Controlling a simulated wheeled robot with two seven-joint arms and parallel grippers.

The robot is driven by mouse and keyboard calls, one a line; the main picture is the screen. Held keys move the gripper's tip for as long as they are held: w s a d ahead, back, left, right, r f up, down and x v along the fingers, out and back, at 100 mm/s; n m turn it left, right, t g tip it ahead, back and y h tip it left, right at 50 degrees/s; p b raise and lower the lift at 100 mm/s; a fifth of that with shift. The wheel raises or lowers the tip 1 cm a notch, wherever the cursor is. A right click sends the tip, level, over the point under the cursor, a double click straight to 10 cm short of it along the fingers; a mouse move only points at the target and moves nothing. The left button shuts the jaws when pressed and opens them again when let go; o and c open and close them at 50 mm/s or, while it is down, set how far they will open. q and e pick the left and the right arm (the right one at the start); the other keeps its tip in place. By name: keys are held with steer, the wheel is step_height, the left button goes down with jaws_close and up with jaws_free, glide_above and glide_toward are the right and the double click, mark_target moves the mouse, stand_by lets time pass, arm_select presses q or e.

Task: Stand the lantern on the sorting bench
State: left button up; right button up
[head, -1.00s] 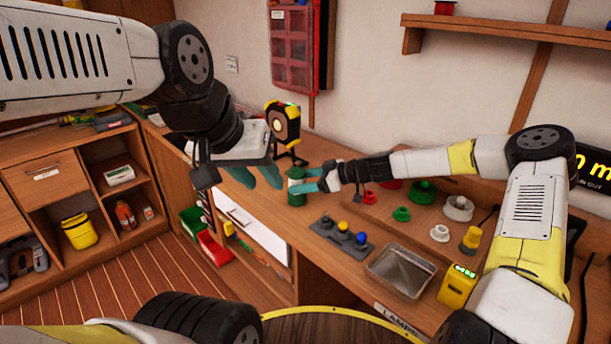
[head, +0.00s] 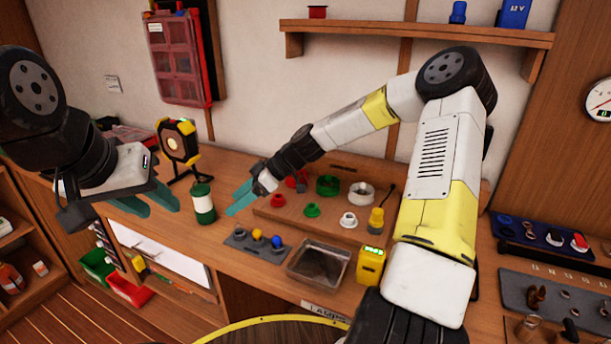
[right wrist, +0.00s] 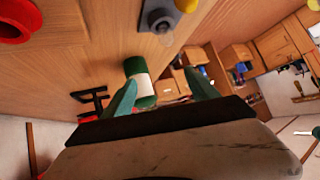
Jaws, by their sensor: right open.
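A green cylinder with a white band (head: 203,204), which I take to be the lantern, stands upright on the wooden bench (head: 225,227) in the head view. It also shows in the right wrist view (right wrist: 146,92), beyond the fingers and partly covered by one of them. My right gripper (head: 238,202) is open and empty, to the right of the cylinder with a small gap. My left gripper (head: 146,203) is to the left of the cylinder, over the bench's front edge, its teal fingers apart and empty.
A black and yellow work lamp (head: 178,142) stands behind the cylinder. A row of coloured knobs (head: 257,241), a metal tray (head: 318,264) and a yellow box (head: 370,266) are to the right. Red and green bins (head: 128,290) sit below the bench edge.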

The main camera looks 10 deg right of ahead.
steer(key=s+d+r+m+h, duration=0.1)
steer(key=s, duration=0.1)
steer(key=s+d+r+h, duration=0.1)
steer(key=s+d+h, duration=0.1)
steer(key=s+d+r+m+h, duration=0.1)
steer(key=s, duration=0.1)
steer(key=shift+s+d+r+m+h, duration=0.1)
steer(key=shift+s+d+m+h, duration=0.1)
steer(key=shift+m+h, duration=0.1)
steer(key=s+d+r+m+t+h, duration=0.1)
steer(key=s+d+r+m+t, duration=0.1)
steer(key=s+d+r+m, duration=0.4)
steer(key=s+d+r+m+t+h, duration=0.2)
steer(key=s+d+r+m, duration=0.4)
steer(key=s+r, duration=0.3)
steer(key=s+t, duration=0.1)
steer(key=s, duration=0.2)
steer(key=shift+s+d+h, duration=0.3)
steer(key=shift+d, duration=0.05)
stand_by(0.4)
